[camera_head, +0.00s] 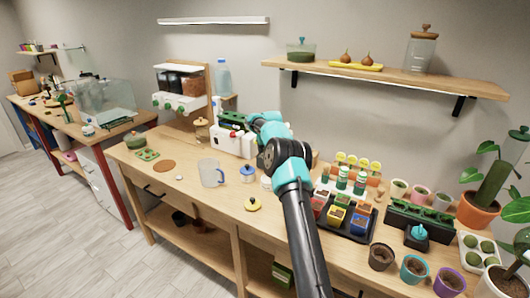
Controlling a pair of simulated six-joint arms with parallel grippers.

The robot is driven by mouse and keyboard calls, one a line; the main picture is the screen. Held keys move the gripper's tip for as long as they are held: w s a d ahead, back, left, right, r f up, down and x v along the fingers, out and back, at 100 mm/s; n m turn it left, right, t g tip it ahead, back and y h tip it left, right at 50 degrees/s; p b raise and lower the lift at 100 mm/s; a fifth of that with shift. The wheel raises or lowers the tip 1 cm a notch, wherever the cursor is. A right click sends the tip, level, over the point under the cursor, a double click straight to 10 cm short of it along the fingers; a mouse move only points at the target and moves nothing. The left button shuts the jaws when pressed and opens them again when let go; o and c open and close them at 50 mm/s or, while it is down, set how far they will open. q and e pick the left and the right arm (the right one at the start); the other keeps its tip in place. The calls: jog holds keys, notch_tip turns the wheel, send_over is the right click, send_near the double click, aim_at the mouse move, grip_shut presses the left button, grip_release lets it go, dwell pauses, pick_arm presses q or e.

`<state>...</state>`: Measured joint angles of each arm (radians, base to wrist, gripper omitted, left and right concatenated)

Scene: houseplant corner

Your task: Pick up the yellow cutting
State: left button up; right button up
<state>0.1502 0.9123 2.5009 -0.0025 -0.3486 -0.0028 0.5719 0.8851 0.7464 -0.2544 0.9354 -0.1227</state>
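I cannot make out a thing that is clearly the yellow cutting. One arm of mine, apparently the right, rises from the bottom edge and bends toward the back left. Its gripper end, near the white unit, is too small and overlapped to read. My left gripper is not in view.
The wooden bench (185,182) has free room at its left front. A glass mug (211,173) and a blue jar (247,174) stand mid-bench. The black tray (358,239) holds several coloured pots. More pots and a leafy plant (489,190) crowd the right. A shelf (400,76) overhangs behind.

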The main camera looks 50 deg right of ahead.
jog(key=shift+f, duration=0.1)
dwell(0.4)
grip_shut()
